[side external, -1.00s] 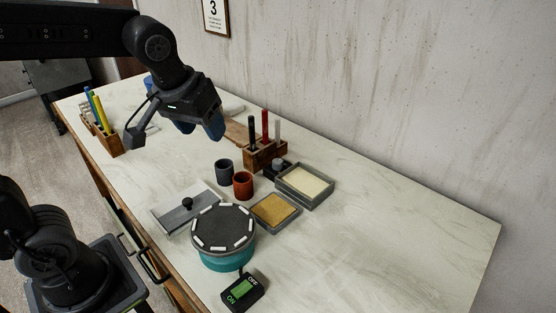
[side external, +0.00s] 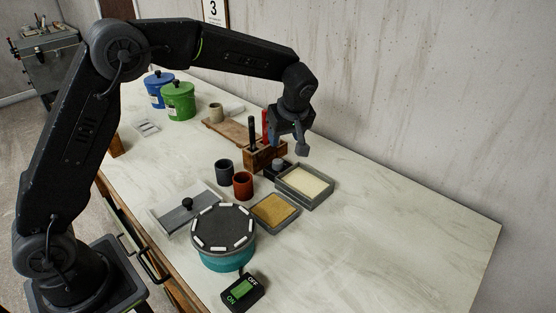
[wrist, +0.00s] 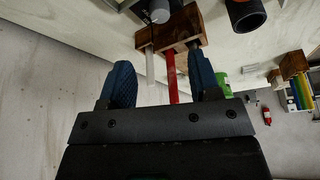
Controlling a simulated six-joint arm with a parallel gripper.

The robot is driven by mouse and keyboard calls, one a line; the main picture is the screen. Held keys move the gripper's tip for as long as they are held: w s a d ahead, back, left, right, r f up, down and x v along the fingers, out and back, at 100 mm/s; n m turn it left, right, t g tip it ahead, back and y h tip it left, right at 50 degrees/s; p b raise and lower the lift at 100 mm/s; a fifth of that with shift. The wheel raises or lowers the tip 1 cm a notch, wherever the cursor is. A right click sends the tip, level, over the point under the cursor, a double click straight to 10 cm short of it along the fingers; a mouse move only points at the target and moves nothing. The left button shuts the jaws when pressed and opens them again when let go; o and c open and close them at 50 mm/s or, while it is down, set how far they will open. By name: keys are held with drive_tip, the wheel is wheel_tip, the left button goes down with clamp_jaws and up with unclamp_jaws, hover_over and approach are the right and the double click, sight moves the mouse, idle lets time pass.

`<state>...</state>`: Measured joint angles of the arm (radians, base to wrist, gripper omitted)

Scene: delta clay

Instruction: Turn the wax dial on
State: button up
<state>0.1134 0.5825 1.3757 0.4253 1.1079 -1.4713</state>
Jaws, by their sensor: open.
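The dial looks to be a grey round knob on a small dark box (side external: 278,166), beside the tray of cream wax (side external: 306,183). In the wrist view the grey knob (wrist: 159,11) shows at the top edge, partly cut off. My gripper (wrist: 160,68) is open, its two blue fingers apart with nothing held. In the side view my gripper (side external: 288,130) is above and behind the dial, close to the wooden tool block (side external: 265,158); its fingers are mostly hidden there. In the wrist view the red stick (wrist: 171,75) shows between the fingers.
The tool block holds upright sticks near the dial. Dark (side external: 224,168) and red (side external: 243,185) cups stand left of it. A turntable (side external: 223,262), an ON/OFF switch box (side external: 243,291) and a tan tray (side external: 275,212) are nearer. The table's right side is clear.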

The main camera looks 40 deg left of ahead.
sight(278, 161)
drive_tip(key=x, duration=1.1)
drive_tip(key=shift+a+f, duration=0.1)
drive_tip(key=shift+f, duration=0.3)
